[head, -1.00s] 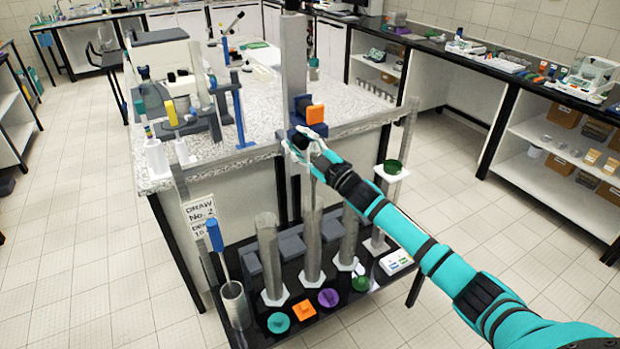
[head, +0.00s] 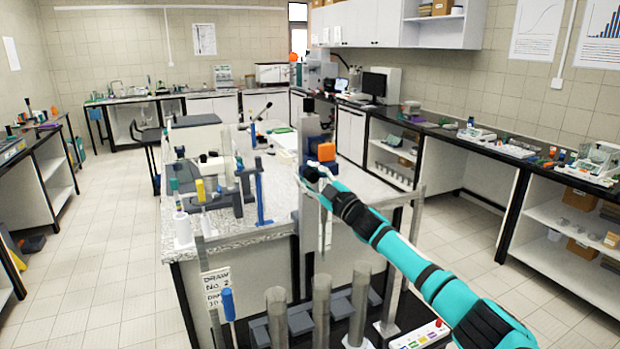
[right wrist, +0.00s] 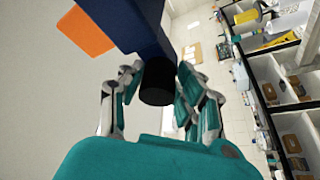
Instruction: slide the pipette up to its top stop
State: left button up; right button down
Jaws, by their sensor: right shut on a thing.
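A tall grey column (head: 309,205) stands at the front of the rig, with a dark cap (head: 308,104) at its top. A thin rod hangs below the carriage. In the right wrist view, a black round grip (right wrist: 157,84) sticks out of the blue carriage (right wrist: 140,25). My right gripper (head: 312,176) is shut around this grip, fingers on both sides. My left gripper is out of view.
Several grey tubes (head: 321,305) stand upright on the low front shelf. A speckled bench (head: 230,222) with small equipment lies behind the column. A blue-handled tool (head: 229,304) stands at the front left. Open floor lies left and right.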

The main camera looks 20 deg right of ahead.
jog(key=shift+d+r, duration=0.2)
jog(key=shift+r, duration=0.35)
jog(key=c, duration=1)
grip_release()
jog(key=shift+w, duration=0.1)
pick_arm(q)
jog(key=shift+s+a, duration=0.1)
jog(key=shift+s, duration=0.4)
pick_arm(e)
jog(key=shift+a+f, duration=0.1)
jog(key=shift+f, duration=0.05)
jog(key=shift+f, duration=0.1)
jog(key=shift+s+f, duration=0.15)
jog(key=shift+s, duration=0.15)
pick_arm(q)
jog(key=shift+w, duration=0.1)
pick_arm(e)
jog(key=v, duration=1.1)
jog(key=shift+s, duration=0.2)
